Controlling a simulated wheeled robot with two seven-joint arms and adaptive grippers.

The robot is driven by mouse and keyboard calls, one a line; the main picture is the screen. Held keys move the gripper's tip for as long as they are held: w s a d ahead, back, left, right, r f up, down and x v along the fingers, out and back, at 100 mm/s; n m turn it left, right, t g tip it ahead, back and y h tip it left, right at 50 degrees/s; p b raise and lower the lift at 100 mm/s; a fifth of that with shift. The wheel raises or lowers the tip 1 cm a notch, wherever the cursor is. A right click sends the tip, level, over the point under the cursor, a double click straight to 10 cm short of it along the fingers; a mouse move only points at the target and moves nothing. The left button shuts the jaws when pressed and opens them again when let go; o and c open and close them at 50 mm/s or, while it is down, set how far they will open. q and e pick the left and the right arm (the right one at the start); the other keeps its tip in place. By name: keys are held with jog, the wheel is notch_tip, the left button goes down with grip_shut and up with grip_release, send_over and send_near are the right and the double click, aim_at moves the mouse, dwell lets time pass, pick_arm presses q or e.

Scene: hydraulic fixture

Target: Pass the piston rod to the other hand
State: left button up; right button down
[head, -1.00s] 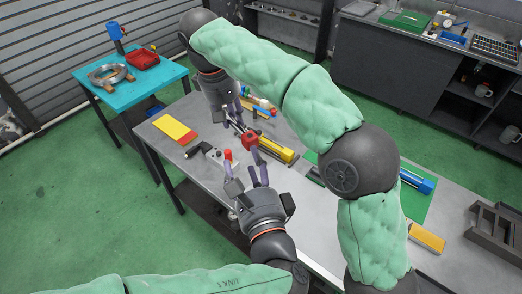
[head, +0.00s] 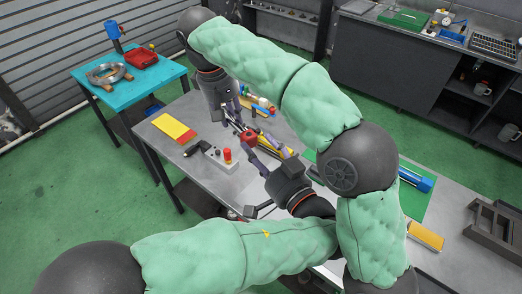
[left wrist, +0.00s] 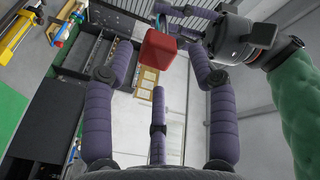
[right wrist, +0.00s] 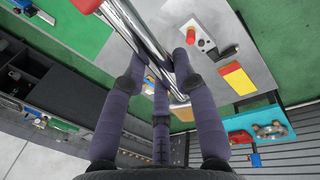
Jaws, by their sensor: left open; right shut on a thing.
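The piston rod is a silver rod (right wrist: 138,35) with a red block (head: 248,136) at one end. My right gripper (right wrist: 162,70) is shut on the silver rod and holds it above the workbench. In the left wrist view the red block (left wrist: 158,49) shows between the spread fingers of my left gripper (left wrist: 156,62). In the head view my left gripper (head: 264,152) is open just below the red block, its fingers pointing up toward it. I cannot tell whether its fingers touch the block. The far part of the rod is partly hidden by my right fingers.
On the grey workbench (head: 225,184) lie a yellow cylinder (head: 272,147), a yellow and red pad (head: 174,128) and a control box with a red button (head: 227,155). A teal side table (head: 107,92) stands at left. My right arm hangs over the middle of the bench.

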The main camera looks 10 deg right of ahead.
aim_at(244, 132)
pick_arm(q)
jog(key=shift+w+n, duration=0.15)
jog(key=shift+n, duration=0.35)
jog(key=shift+w+a, duration=0.1)
jog(key=shift+w, duration=0.15)
jog(key=shift+x, duration=3.4)
grip_shut()
pick_arm(e)
jog(key=c, duration=0.9)
grip_release()
notch_tip(244, 132, up, 7)
jog(key=a, duration=0.1)
jog(key=shift+s+a+r, duration=0.2)
jog(key=shift+s, duration=0.1)
